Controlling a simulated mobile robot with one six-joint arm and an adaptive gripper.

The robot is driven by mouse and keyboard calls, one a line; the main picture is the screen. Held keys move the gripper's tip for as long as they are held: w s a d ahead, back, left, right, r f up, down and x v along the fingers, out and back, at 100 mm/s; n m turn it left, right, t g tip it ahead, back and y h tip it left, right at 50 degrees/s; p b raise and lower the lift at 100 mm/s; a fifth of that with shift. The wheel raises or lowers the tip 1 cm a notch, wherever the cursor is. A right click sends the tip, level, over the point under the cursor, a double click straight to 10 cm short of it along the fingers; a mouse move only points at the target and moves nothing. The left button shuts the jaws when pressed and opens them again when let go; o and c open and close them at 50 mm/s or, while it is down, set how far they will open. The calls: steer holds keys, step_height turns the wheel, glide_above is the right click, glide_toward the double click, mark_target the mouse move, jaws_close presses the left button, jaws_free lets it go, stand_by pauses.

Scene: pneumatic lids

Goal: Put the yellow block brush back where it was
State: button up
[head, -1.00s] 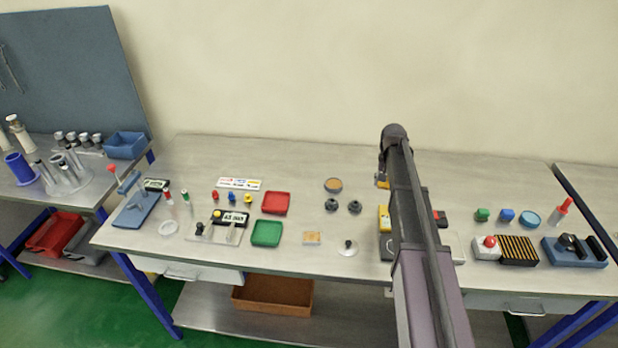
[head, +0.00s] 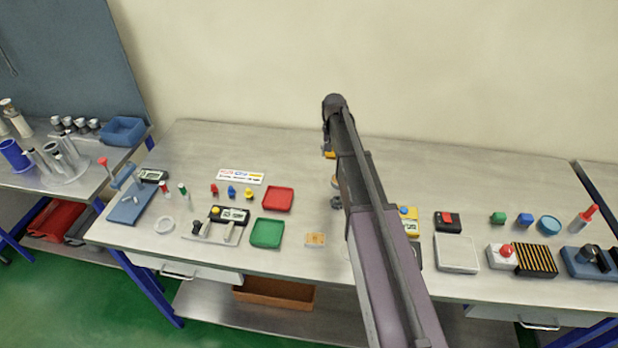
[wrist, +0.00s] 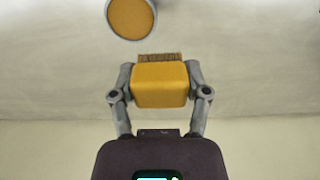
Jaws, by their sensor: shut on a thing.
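My gripper (wrist: 160,92) is shut on the yellow block brush (wrist: 160,84), its two fingers on either side of the block. The brown bristles show along the block's top edge in the wrist view. In the head view only a small yellow piece of the brush (head: 329,154) shows below the end of my arm, near the back of the bench. A round dish with an orange face (wrist: 132,18) lies close by in the wrist view. I cannot tell how high the brush is above the bench.
My arm hides part of the bench middle. A red tray (head: 278,199) and a green tray (head: 267,233) stand to its left. A yellow device (head: 410,222), a black box with a red part (head: 447,222) and a pale plate (head: 456,254) lie to its right. The back strip is mostly clear.

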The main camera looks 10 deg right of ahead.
stand_by(0.4)
steer(key=s+a+f+b, duration=0.1)
steer(key=s+a, duration=0.1)
steer(key=s, duration=0.3)
steer(key=s+a+f+b, duration=0.2)
steer(key=s, duration=0.3)
steer(key=s+a+f+b, duration=0.2)
steer(key=s, duration=0.4)
steer(key=shift+a+f, duration=0.15)
steer(key=shift+a, duration=0.05)
steer(key=shift+w, duration=0.15)
steer(key=b, duration=0.2)
glide_above(316, 181)
steer(key=s, duration=0.1)
steer(key=shift+f, duration=0.7)
steer(key=shift+w, duration=0.25)
steer(key=shift+w+f+b, duration=0.35)
steer(key=shift+f+b, duration=0.1)
steer(key=shift+f, duration=0.1)
steer(key=shift+f+b, duration=1.3)
